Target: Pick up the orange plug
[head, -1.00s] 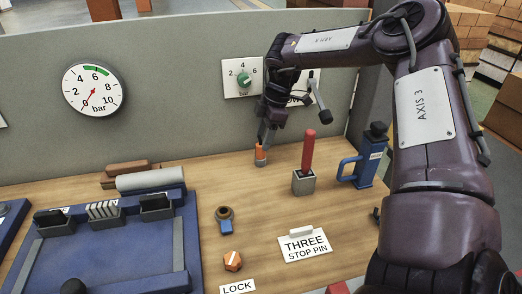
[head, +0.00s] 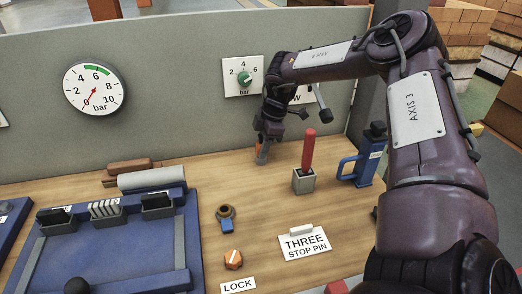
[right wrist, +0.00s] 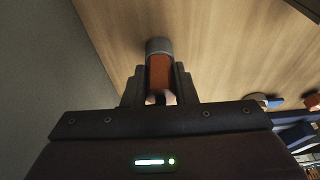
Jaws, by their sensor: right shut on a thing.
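The orange plug (right wrist: 159,72) has a grey end and sits between the fingers of my right gripper (right wrist: 159,88) in the right wrist view. The gripper is shut on it. In the head view the right gripper (head: 262,153) points down at the back of the wooden bench, near the grey panel. Only a little of the plug's orange (head: 258,148) shows there, as the fingers cover most of it. I cannot tell whether the plug touches the bench. My left gripper is not in view.
A red-handled lever (head: 308,150) on a grey block and a blue handled device (head: 366,165) stand to the right. A blue tray (head: 110,260) is at left.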

